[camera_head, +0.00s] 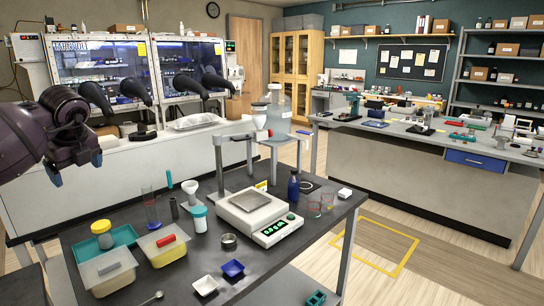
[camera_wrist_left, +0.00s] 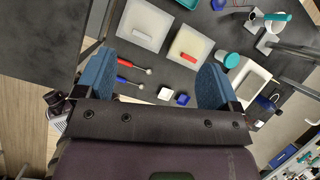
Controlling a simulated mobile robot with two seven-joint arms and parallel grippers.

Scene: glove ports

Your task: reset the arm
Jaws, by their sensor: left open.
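My left arm comes in from the left in the head view, dark purple, raised above the near dark table.
The dark table (camera_head: 225,268) holds two lidded boxes, one with a grey handle (camera_head: 108,268) and one with a red handle (camera_head: 166,240), a balance (camera_head: 258,213), a blue bottle (camera_head: 293,188) and small dishes. Glove-port cabinets (camera_head: 92,62) stand behind. A side bench (camera_head: 430,135) stands right, with floor between.

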